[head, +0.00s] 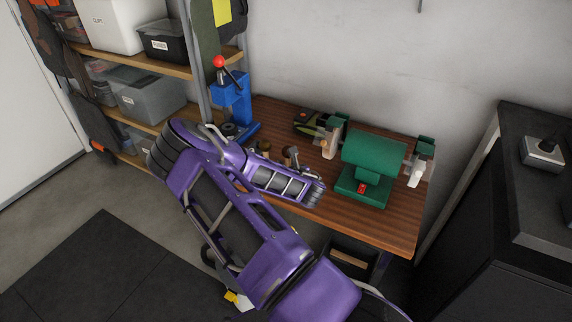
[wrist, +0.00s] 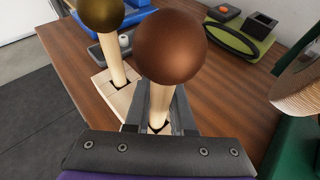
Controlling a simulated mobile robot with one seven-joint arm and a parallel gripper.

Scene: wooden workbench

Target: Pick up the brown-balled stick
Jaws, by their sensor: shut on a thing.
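The brown-balled stick (wrist: 170,48) is in the middle of the wrist view, a coppery brown ball on a pale wooden shaft. My gripper (wrist: 160,104) has its two grey fingers on either side of the shaft, below the ball, and is shut on it. The shaft's lower end meets a dark square hole in a pale wooden block (wrist: 118,100); I cannot tell how deep it sits. In the head view my arm covers much of this spot.
A second stick with an olive-gold ball (wrist: 99,12) stands in the same block, close to the left. A green bench grinder (head: 374,150) is on the workbench (head: 399,232) to the right. A blue press (head: 232,103) with a red knob stands at the back left.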

